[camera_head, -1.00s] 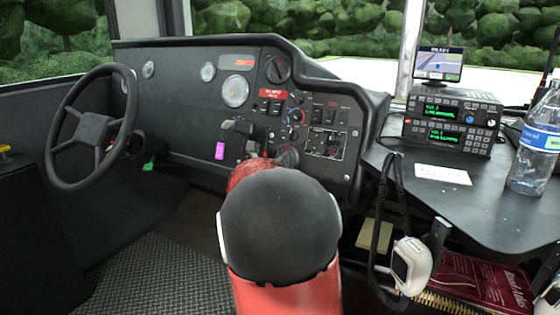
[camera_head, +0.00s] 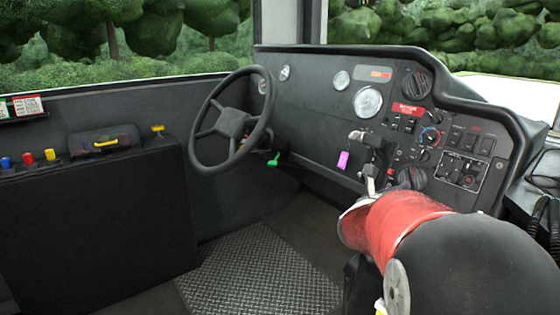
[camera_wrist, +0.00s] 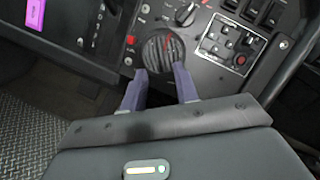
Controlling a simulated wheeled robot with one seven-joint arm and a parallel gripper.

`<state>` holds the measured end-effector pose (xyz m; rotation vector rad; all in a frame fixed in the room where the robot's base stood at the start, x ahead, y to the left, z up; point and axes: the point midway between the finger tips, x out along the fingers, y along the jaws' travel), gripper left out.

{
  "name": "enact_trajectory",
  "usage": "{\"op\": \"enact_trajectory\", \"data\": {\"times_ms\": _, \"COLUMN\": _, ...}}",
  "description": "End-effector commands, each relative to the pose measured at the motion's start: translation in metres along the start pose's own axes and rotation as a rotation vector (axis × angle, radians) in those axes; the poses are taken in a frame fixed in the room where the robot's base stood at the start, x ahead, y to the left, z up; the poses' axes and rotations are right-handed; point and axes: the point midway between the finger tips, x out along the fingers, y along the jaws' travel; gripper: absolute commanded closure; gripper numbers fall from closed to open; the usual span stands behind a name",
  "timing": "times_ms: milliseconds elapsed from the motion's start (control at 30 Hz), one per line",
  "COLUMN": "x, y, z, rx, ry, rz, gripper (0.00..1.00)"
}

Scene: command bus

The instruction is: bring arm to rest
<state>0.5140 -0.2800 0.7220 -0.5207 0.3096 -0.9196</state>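My gripper (camera_wrist: 160,75) shows in the wrist view with its two purple-grey fingers spread apart and nothing held between them. Beyond the fingertips is a round black vent (camera_wrist: 164,48) on the dashboard; I cannot tell whether the fingers touch it. In the head view my red and black arm fills the lower right and reaches toward the dashboard (camera_head: 320,110). The same round vent (camera_head: 411,177) shows just beyond the arm.
A black steering wheel (camera_head: 230,120) stands left of the arm. A pink tag (camera_head: 343,160) and a green lever (camera_head: 273,160) are on the dashboard's lower side. A black side console (camera_head: 100,210) with coloured knobs is at left. The ribbed floor (camera_head: 260,270) is clear.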

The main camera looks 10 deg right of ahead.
Motion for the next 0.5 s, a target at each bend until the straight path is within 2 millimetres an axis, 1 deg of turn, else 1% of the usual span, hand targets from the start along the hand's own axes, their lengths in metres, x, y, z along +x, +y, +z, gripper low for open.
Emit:
{"op": "enact_trajectory", "data": {"times_ms": 67, "x": -0.003, "y": -0.003, "z": 0.000, "rx": 0.034, "ry": 0.012, "rz": -0.004, "gripper": 0.70}}
{"op": "enact_trajectory", "data": {"times_ms": 133, "x": -0.009, "y": -0.011, "z": -0.002, "rx": 0.126, "ry": 0.044, "rz": -0.014, "gripper": 0.70}}
{"op": "enact_trajectory", "data": {"times_ms": 167, "x": -0.014, "y": -0.015, "z": -0.004, "rx": 0.186, "ry": 0.066, "rz": -0.021, "gripper": 0.70}}
{"op": "enact_trajectory", "data": {"times_ms": 267, "x": -0.037, "y": -0.032, "z": -0.016, "rx": 0.467, "ry": 0.172, "rz": -0.056, "gripper": 0.70}}
{"op": "enact_trajectory", "data": {"times_ms": 300, "x": -0.049, "y": -0.038, "z": -0.022, "rx": 0.604, "ry": 0.226, "rz": -0.076, "gripper": 0.70}}
{"op": "enact_trajectory", "data": {"times_ms": 367, "x": -0.070, "y": -0.045, "z": -0.033, "rx": 0.819, "ry": 0.312, "rz": -0.109, "gripper": 0.70}}
{"op": "enact_trajectory", "data": {"times_ms": 400, "x": -0.084, "y": -0.048, "z": -0.040, "rx": 0.958, "ry": 0.372, "rz": -0.134, "gripper": 0.70}}
{"op": "enact_trajectory", "data": {"times_ms": 467, "x": -0.107, "y": -0.049, "z": -0.050, "rx": 1.162, "ry": 0.464, "rz": -0.176, "gripper": 0.70}}
{"op": "enact_trajectory", "data": {"times_ms": 500, "x": -0.124, "y": -0.048, "z": -0.056, "rx": 1.294, "ry": 0.528, "rz": -0.207, "gripper": 0.70}}
